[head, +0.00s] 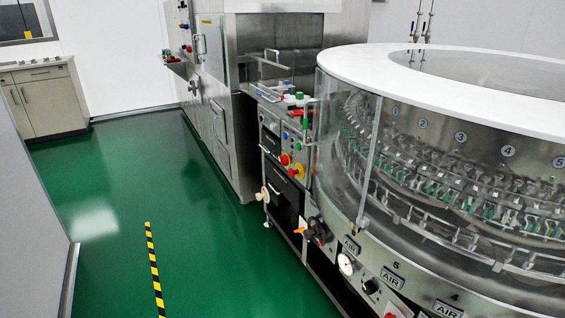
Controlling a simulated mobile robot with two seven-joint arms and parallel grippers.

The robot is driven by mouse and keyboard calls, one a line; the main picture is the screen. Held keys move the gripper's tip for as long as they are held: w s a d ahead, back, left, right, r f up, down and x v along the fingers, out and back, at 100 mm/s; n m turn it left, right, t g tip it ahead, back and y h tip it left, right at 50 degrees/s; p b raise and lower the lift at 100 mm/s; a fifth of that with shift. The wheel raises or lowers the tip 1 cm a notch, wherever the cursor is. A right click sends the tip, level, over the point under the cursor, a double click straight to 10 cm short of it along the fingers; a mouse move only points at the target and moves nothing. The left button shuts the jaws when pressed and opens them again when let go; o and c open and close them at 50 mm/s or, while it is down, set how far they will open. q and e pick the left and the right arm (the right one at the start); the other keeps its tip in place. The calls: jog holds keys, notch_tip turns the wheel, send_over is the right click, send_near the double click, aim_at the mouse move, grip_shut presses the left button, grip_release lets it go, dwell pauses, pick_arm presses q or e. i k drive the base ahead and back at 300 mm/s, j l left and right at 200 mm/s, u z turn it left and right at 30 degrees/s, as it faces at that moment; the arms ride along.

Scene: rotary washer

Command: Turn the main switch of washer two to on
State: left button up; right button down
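The rotary washer (345,160) fills the right side, a round steel machine with clear panels and a white top ring. A control panel (270,142) sits at its left end, facing the aisle. On it are a red-and-yellow rotary switch (285,159) and, just below to the right, a red-and-yellow knob (298,171). Their positions are too small to read. I cannot tell which is the main switch, nor see a label naming washer two. Neither of my grippers is in view.
Green floor (150,220) is open to the left of the machines, with a yellow-black tape strip (155,270) on it. A steel cabinet machine (215,100) stands behind. A white handwheel (262,194) and gauge (346,264) stick out low. A wall edge (68,285) is at left.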

aim_at(284, 160)
jog(key=i+j+z, duration=0.15)
jog(key=z, duration=0.3)
jog(key=i+j+z, duration=0.2)
jog(key=z, duration=0.25)
jog(key=i+j+z, duration=0.1)
jog(key=j, duration=0.25)
jog(key=i+j+z, duration=0.1)
jog(key=i+j, duration=0.15)
jog(key=j, duration=0.15)
jog(key=i+j+z, duration=0.1)
jog(key=j, duration=0.3)
jog(key=i+j+z, duration=0.1)
jog(key=j, duration=0.3)
jog(key=i+j, duration=0.1)
jog(key=j, duration=0.25)
jog(key=i+j, duration=0.15)
jog(key=j, duration=0.2)
jog(key=i+j, duration=0.1)
jog(key=j, duration=0.25)
jog(key=i+j, duration=0.15)
jog(key=j, duration=0.15)
